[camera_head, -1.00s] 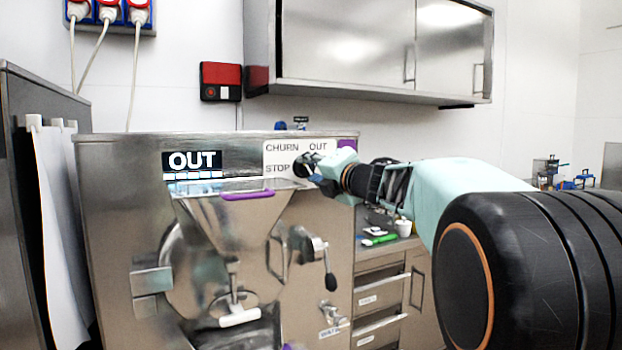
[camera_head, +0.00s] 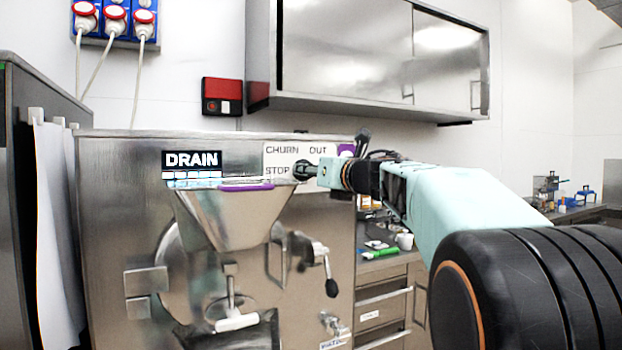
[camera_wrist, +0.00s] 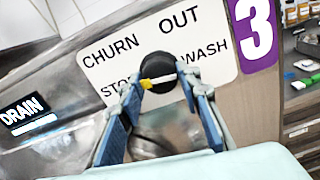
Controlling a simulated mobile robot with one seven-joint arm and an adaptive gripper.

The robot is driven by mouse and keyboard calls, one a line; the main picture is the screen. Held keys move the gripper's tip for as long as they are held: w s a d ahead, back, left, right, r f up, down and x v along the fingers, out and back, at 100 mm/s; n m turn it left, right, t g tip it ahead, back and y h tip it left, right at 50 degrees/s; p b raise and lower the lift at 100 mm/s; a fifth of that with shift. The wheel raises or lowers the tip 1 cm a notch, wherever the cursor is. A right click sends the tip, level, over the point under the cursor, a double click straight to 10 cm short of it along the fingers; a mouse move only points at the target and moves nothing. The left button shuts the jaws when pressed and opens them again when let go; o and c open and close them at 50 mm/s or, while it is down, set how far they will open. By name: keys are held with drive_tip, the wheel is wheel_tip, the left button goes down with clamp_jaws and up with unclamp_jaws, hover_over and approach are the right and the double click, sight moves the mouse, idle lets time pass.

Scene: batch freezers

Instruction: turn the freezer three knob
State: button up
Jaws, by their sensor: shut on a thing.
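A purple 3 sign (camera_wrist: 252,32) is beside the plate. My gripper (camera_wrist: 160,88) is shut on the knob, a blue finger on each side; the pointer lies nearly level in the wrist view. In the head view my gripper (camera_head: 312,171) reaches the plate from the right and hides most of the knob. The freezer display (camera_head: 192,160) reads DRAIN.
The freezer's steel hopper (camera_head: 235,215) and a black-tipped lever (camera_head: 330,285) stand below the knob. A wall cabinet (camera_head: 350,50) hangs above. A counter with drawers (camera_head: 385,310) and small items is at the right.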

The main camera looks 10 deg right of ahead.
drive_tip(key=shift+n, duration=0.7)
drive_tip(key=shift+b, duration=0.35)
drive_tip(key=o, duration=1.2)
drive_tip(key=shift+c, duration=0.2)
drive_tip(key=v, duration=0.7)
drive_tip(key=shift+s, duration=0.25)
